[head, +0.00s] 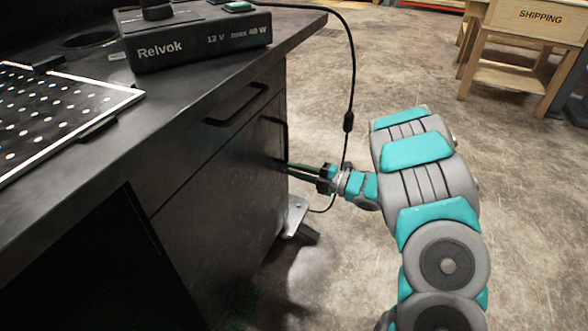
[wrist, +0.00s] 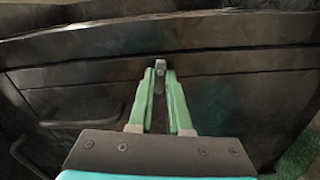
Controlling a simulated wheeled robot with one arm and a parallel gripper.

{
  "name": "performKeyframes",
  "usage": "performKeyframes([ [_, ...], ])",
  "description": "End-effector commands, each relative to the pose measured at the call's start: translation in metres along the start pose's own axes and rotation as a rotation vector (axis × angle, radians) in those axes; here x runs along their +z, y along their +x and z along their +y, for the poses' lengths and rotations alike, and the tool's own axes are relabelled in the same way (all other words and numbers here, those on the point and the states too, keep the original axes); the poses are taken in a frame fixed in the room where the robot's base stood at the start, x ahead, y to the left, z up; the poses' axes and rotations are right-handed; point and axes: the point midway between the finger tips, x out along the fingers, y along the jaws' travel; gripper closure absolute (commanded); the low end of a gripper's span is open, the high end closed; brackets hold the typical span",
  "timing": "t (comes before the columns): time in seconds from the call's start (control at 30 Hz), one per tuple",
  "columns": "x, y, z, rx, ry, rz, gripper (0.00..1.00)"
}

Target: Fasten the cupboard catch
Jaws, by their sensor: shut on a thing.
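The cupboard (head: 215,205) is a dark door under the workbench top, below a drawer with a bar handle (head: 236,106). The catch (wrist: 160,65) is a small grey metal piece near the upper edge of the dark front in the wrist view. My gripper (head: 284,164) reaches in from the right to the cupboard's right edge. In the wrist view my gripper's (wrist: 161,74) green fingers converge on the catch, one on each side, and are shut on it. The catch itself is too small to make out in the head view, and the fingers partly cover it.
On the bench stand a black Relvok box (head: 195,40) and a perforated panel (head: 50,115). A black cable (head: 352,70) hangs down beside my gripper. A castor foot (head: 297,218) sits below. A wooden SHIPPING table (head: 515,75) stands at the back right; the concrete floor between is clear.

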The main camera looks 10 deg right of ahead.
Motion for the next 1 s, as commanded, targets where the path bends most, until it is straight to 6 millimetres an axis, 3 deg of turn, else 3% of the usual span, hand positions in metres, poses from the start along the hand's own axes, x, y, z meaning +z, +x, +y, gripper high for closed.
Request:
performKeyframes([
  [0.4,-0.001,-0.0003,-0.0035,-0.005,-0.167,0.003,1.0],
  [0.93,-0.0012,0.0001,-0.0038,-0.005,-0.186,0.004,1.0],
  [0.97,-0.0012,0.0002,-0.0038,-0.005,-0.186,0.004,0.8],
  [1.0,-0.0011,0.0002,-0.0037,-0.004,-0.186,0.003,0.76],
])
